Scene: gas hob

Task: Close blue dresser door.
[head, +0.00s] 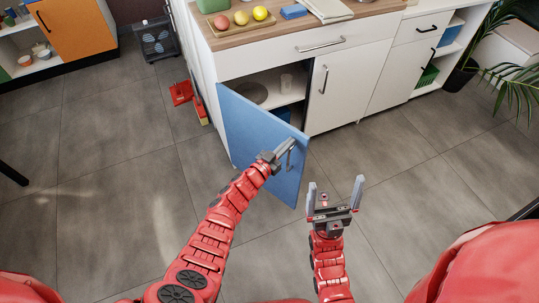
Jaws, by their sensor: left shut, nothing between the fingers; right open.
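The blue dresser door (252,130) hangs open at the left part of the white dresser and swings out toward me. A grey handle is on its face near the free edge. My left gripper (286,146) is shut in front of the door, by the handle; its fingers overlap the handle area, and I cannot tell whether they touch it. My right gripper (335,190) is open and empty, to the right of the door's free edge, with its fingers pointing away from me.
The dresser (340,85) has a white closed door beside the opening, with dishes visible inside. Fruit and a blue item (293,11) lie on its wooden top. Red objects (187,95) stand on the floor at its left. A plant (510,85) is at the right. The grey floor between is clear.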

